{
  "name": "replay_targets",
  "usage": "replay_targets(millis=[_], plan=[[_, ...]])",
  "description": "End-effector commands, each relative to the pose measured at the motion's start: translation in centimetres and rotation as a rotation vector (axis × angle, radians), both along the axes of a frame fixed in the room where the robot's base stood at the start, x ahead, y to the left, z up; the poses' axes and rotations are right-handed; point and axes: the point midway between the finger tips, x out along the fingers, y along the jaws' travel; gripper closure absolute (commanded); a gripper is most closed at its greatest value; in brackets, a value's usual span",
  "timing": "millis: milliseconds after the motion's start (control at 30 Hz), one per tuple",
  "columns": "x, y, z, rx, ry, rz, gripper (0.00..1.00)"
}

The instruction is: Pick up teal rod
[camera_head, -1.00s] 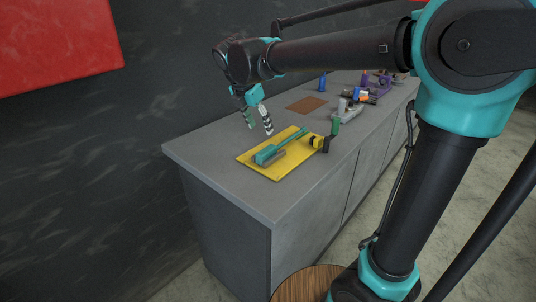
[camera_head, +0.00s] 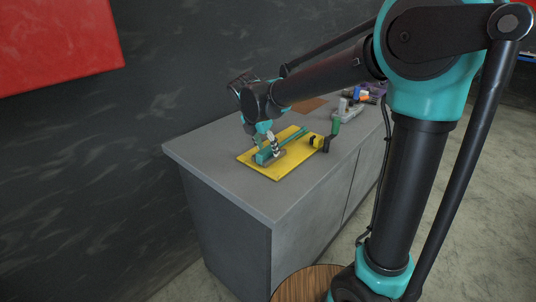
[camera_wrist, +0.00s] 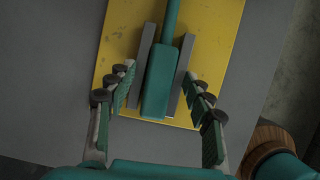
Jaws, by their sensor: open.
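The teal rod (camera_head: 264,156) lies on a yellow board (camera_head: 250,160) on the grey counter. In the wrist view its thick block end (camera_wrist: 160,80) sits between two grey side walls of a holder (camera_wrist: 183,72), and its thin shaft runs up the picture. My gripper (camera_head: 271,150) is low over the thick end. In the wrist view my gripper (camera_wrist: 163,88) has its two fingers spread, one on each side of the thick end and the holder, with gaps between. It holds nothing. In the head view the fingers partly hide the rod.
A yellow-and-black part (camera_head: 320,143) is at the board's right edge, beside a green upright piece (camera_head: 336,125). Several parts stand farther back on the counter (camera_head: 215,150). The counter left of the board is clear. A round wooden top (camera_head: 300,285) is below.

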Motion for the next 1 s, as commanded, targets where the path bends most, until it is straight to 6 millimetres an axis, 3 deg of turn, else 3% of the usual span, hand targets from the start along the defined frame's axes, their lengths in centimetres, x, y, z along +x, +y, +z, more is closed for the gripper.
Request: replay_targets(millis=[600, 1000], plan=[[-0.02, 0.0, -0.38, 0.0, 0.0, 0.0, 0.49], [-0.03, 0.01, -0.41, 0.001, 0.001, -0.001, 0.99]])
